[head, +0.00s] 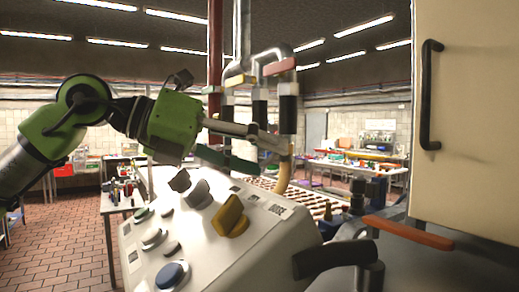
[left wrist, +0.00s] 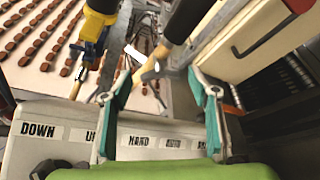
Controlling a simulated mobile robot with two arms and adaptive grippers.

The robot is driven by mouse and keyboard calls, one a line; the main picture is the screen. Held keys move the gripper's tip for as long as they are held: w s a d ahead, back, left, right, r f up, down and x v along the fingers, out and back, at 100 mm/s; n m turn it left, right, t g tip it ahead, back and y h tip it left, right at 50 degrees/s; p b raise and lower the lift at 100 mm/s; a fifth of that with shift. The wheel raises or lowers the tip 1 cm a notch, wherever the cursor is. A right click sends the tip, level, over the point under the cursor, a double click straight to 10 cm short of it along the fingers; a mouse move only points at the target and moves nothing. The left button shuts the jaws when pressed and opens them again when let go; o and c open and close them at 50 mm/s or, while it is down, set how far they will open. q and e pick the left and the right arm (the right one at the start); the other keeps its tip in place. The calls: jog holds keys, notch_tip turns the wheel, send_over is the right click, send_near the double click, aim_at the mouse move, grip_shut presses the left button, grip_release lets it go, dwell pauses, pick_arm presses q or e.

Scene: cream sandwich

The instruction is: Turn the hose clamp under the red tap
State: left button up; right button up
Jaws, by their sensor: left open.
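The red tap handle (head: 280,67) is on the overhead pipes in the head view, above a black hose end (head: 288,112). A tan hose (head: 283,178) hangs below it. In the left wrist view a grey metal hose clamp (left wrist: 152,71) shows at the end of the tan hose piece (left wrist: 162,53). My left gripper (head: 284,146) is open, and in the left wrist view its teal-padded fingers (left wrist: 158,80) stand on either side of the clamp. I cannot tell whether a finger touches it. My right gripper is not in view.
A sloped control panel (head: 145,262) with knobs is below my left arm. A conveyor with rows of brown pieces (left wrist: 35,45) lies behind it. A cream cabinet door (head: 470,130) with a black handle is at right. A yellow fitting (left wrist: 88,50) is left of the clamp.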

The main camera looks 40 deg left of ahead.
pick_arm(q)
jog(key=shift+w+d, duration=0.1)
jog(key=shift+w, duration=0.05)
jog(key=shift+c, duration=0.4)
jog(key=c, duration=1)
jog(key=shift+c, duration=0.2)
jog(key=shift+d+m+y+b, duration=0.1)
jog(key=shift+m+y+b, duration=0.2)
jog(key=shift+m+y, duration=0.6)
jog(key=shift+m+t+y+b, duration=0.5)
jog(key=shift+m+y, duration=0.2)
jog(key=shift+m, duration=0.5)
jog(key=shift+r, duration=0.1)
